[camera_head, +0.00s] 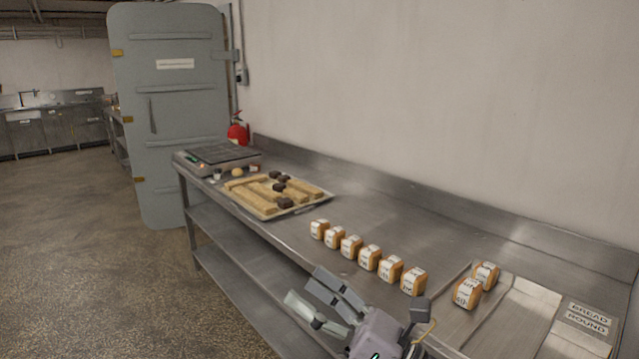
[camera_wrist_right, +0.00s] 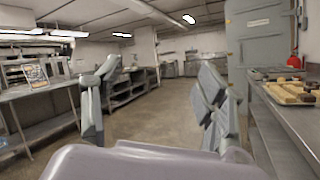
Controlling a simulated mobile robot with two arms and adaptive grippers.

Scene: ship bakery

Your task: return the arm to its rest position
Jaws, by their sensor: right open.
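My right gripper (camera_head: 325,300) is in the lower middle of the head view, above the front edge of the steel counter (camera_head: 400,230). Its fingers are apart with nothing between them. In the right wrist view the two fingers (camera_wrist_right: 150,100) stand wide apart, with open floor and far benches showing between them. The gripper is apart from the small labelled loaves (camera_head: 369,257), which stand in a row on the counter just behind it. My left gripper does not show in either view.
Two more loaves (camera_head: 467,292) stand at the right by a tray (camera_head: 520,315) and a "BREAD ROUND" sign (camera_head: 588,318). A grey door (camera_head: 170,100) stands behind. The floor at left is clear.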

